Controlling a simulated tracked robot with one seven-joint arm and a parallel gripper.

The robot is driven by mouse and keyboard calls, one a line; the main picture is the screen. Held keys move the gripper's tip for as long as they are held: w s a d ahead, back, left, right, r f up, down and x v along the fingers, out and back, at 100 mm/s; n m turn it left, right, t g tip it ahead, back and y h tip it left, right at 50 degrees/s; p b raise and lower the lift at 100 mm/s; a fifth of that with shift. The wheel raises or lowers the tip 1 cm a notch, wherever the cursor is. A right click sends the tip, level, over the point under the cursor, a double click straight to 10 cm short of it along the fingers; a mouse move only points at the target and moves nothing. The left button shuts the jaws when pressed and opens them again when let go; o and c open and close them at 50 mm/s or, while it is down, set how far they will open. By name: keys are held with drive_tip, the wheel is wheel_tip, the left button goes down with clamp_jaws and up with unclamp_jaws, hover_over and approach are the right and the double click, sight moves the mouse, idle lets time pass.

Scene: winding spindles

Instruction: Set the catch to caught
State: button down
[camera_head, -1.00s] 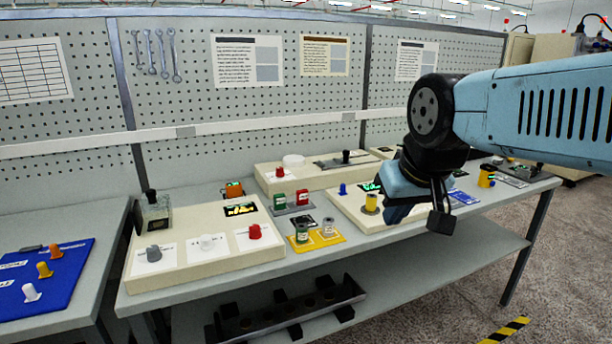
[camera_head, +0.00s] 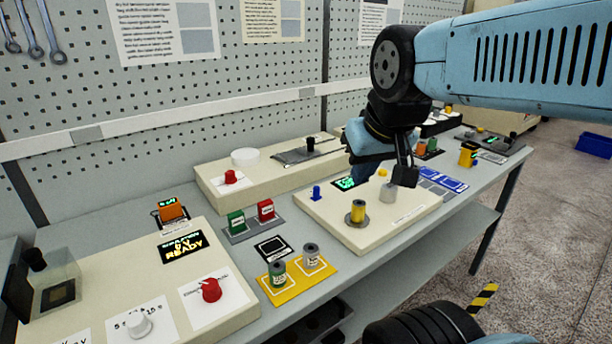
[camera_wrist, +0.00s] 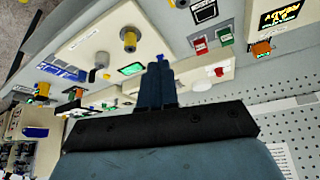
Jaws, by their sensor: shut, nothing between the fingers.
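No part is legibly marked as the catch. A black-knobbed lever (camera_head: 310,146) stands on a dark slotted plate on the rear cream box (camera_head: 222,190). A small blue peg (camera_head: 316,193) stands on the front cream panel (camera_head: 340,232), beside a yellow spindle (camera_head: 357,212) and a grey cylinder (camera_head: 388,192). My gripper (camera_wrist: 157,68) is shut and empty; its blue fingers lie together in the wrist view. In that view the blue peg (camera_wrist: 160,58) appears just beyond the fingertips; I cannot tell the distance. In the head view my wrist hangs above the front panel and hides part of it.
Green and red blocks (camera_head: 237,222) and a yellow tray (camera_head: 297,283) with two spools stand left of the front panel. A control box (camera_head: 225,312) with a red knob fills the near left. A pegboard (camera_head: 250,75) rises behind. Free floor (camera_head: 540,220) lies right.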

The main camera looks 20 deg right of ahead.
drive_tip(key=shift+w+a, duration=0.15)
drive_tip(key=shift+a, duration=0.1)
drive_tip(key=w+a+f+n+g+h, duration=0.1)
drive_tip(key=w+f+n, duration=0.4)
drive_tip(key=w+n, duration=0.6)
drive_tip(key=w+a+f+n+g+h, duration=0.1)
drive_tip(key=w+f+n, duration=0.4)
drive_tip(key=w+n, duration=0.6)
drive_tip(key=a+n+h, duration=0.1)
drive_tip(key=a+n, duration=0.1)
drive_tip(key=n, duration=0.3)
drive_tip(key=shift+a+f, duration=0.25)
drive_tip(key=shift+f, duration=0.1)
